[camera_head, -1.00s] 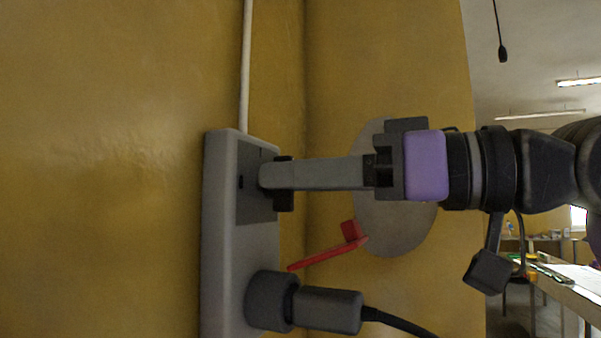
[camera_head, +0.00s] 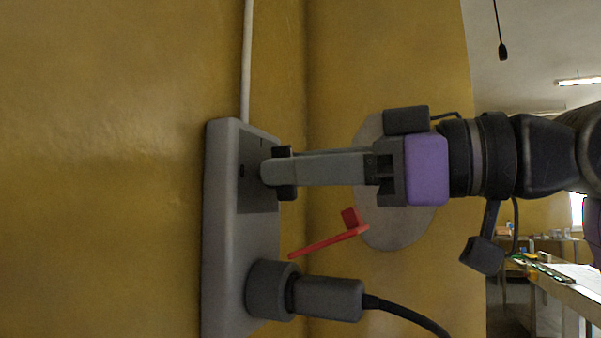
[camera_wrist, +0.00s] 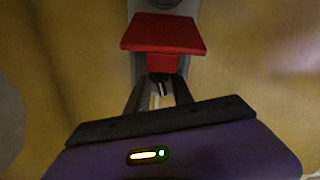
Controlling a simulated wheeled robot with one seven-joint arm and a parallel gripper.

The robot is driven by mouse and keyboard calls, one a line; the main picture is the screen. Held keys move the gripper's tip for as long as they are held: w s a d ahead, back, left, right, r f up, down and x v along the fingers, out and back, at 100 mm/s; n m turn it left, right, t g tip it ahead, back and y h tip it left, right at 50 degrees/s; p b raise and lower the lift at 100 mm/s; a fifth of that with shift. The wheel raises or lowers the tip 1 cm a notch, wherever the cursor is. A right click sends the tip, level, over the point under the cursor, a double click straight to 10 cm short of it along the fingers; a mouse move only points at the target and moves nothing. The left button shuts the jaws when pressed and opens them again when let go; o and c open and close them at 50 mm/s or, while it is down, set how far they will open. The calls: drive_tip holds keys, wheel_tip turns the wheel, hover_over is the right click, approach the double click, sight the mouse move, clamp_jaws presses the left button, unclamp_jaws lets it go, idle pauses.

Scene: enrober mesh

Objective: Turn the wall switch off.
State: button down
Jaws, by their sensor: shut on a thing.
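The wall switch is on a grey panel (camera_head: 218,230) fixed to the yellow wall, with a darker plate (camera_head: 256,200) on its upper part. My gripper (camera_head: 284,172) reaches the plate from the right, its dark fingertips right at the plate. It is shut on a small part of the switch, which the fingertips hide almost wholly. In the wrist view, the fingertips (camera_wrist: 160,90) come together just below a red piece, and a pale bit shows between them.
A red angled piece (camera_head: 330,242) stands just below my fingers; it fills the top middle of the wrist view (camera_wrist: 163,35). A plug (camera_head: 330,299) with a black cable sits in the socket (camera_head: 268,290). A pale conduit (camera_head: 246,70) runs up the wall. A workbench stands far right.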

drive_tip(key=n, duration=0.2)
drive_tip(key=n+b, duration=0.1)
drive_tip(key=n, duration=0.2)
drive_tip(key=n+b, duration=0.1)
drive_tip(key=n, duration=0.1)
drive_tip(key=shift+s+a+f, duration=0.1)
drive_tip(key=shift+f, duration=0.15)
drive_tip(key=n+b, duration=0.1)
drive_tip(key=n, duration=0.3)
drive_tip(key=shift+f+n+b, duration=0.1)
drive_tip(key=shift+n+b, duration=0.4)
drive_tip(key=shift+n, duration=1.2)
drive_tip(key=c, duration=1.5)
unclamp_jaws()
drive_tip(key=shift+b+v, duration=1)
drive_tip(key=shift+v, duration=2.9)
